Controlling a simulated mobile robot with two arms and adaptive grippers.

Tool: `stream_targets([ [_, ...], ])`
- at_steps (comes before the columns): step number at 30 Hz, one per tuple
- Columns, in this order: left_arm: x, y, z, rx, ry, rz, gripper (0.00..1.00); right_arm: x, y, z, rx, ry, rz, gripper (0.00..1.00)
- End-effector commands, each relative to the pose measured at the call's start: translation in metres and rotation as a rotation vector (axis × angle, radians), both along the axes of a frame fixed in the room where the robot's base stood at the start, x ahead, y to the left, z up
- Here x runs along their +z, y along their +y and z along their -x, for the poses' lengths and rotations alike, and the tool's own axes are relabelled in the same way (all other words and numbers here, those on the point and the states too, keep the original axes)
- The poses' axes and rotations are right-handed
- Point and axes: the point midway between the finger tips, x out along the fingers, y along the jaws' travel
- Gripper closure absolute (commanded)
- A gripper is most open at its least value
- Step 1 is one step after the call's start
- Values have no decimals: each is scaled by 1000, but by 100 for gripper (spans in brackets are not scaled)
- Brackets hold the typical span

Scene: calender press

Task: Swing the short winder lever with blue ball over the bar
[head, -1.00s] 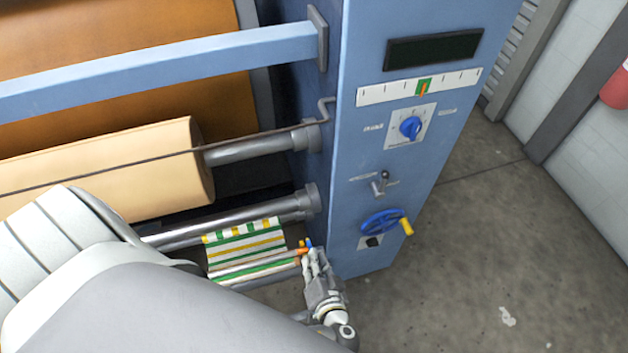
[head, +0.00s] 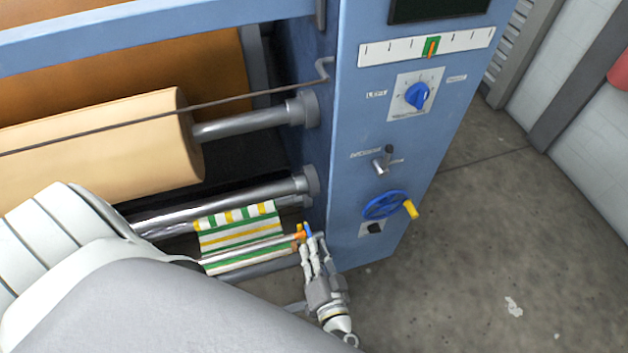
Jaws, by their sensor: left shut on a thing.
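The short winder lever's blue ball (head: 308,229) shows as a small blue piece at the fingertips of my left gripper (head: 310,239), at the lower right end of the rollers. The gripper is shut on it. The fingers point up and hide most of the lever. A small orange piece (head: 299,232) sits just left of the blue one, at the end of a pale bar (head: 255,247) in front of the striped cloth (head: 240,228). Whether the lever touches the bar cannot be told. My right gripper is not in view.
The blue machine cabinet (head: 345,190) stands right behind the gripper. It carries a blue knob (head: 417,95), a small grey lever (head: 380,165) and a blue handwheel (head: 380,206) with a yellow handle. Steel rollers run left. Concrete floor (head: 470,260) is clear at right.

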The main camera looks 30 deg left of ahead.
Motion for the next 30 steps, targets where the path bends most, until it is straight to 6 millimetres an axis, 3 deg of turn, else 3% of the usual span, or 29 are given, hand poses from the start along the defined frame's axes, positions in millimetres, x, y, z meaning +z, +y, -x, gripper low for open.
stream_targets([
  [4,1,1,-1,-1,-1,-3,100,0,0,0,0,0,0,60],
  [5,1,1,-1,-1,-1,-3,85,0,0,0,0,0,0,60],
  [10,0,1,-1,-1,-2,-2,65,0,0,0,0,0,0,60],
  [22,1,-6,5,-2,2,0,65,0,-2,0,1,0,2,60],
  [30,7,-44,40,-2,2,2,65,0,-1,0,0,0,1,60],
])
